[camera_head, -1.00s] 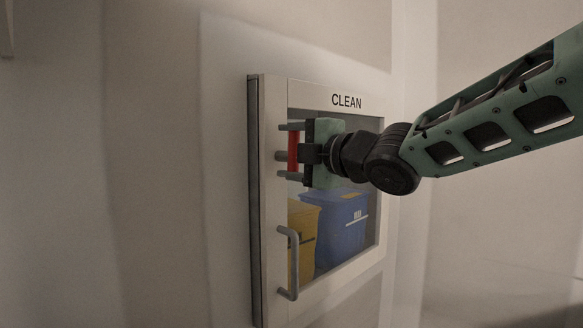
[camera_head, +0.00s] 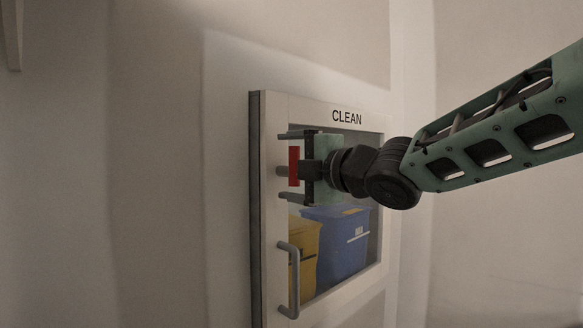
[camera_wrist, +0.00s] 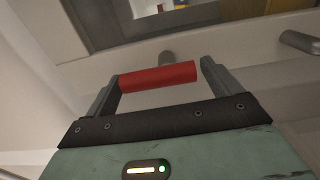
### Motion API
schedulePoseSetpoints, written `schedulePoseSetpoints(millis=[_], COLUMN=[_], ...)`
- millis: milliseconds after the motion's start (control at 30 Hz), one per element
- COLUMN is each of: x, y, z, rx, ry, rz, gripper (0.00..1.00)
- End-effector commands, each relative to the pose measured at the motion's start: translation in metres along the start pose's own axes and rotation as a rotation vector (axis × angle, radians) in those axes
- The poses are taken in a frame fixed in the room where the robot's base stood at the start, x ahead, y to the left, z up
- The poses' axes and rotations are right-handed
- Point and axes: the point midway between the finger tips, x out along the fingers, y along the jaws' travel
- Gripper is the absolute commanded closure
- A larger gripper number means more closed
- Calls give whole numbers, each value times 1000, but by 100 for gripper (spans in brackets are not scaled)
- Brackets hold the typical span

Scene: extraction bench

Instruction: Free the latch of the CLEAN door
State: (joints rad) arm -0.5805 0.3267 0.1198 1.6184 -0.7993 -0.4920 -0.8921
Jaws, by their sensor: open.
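The CLEAN door (camera_head: 274,225) has a pale frame and a window, and it looks closed. A red latch bar (camera_head: 294,167) sits on its left frame, upright in the head view. My gripper (camera_head: 287,167) is open, with one finger above the bar and one below. In the wrist view, the red bar (camera_wrist: 158,77) lies lengthwise between my gripper's fingers (camera_wrist: 160,84), with a grey stem (camera_wrist: 167,57) behind it. A small gap shows at the bar's left end; contact at the right end is hard to tell. The finger tips' contact with the door is unclear.
A grey pull handle (camera_head: 294,280) is on the door frame below the latch; it also shows in the wrist view (camera_wrist: 300,42). A yellow bin (camera_head: 305,250) and a blue bin (camera_head: 340,245) stand behind the window. The wall left of the door is clear.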

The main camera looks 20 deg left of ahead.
Motion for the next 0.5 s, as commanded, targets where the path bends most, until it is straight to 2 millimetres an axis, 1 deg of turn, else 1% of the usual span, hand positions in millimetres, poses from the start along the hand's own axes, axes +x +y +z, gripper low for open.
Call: schedulePoseSetpoints(millis=[167,267,367,500], x=[-7,-21,-42,-76], y=[0,0,0,0], z=[1,1,1,1], rx=[0,0,-1,-1], ry=[-1,-2,-3,-3], rz=[1,2,2,2], gripper=[10,10,10,10])
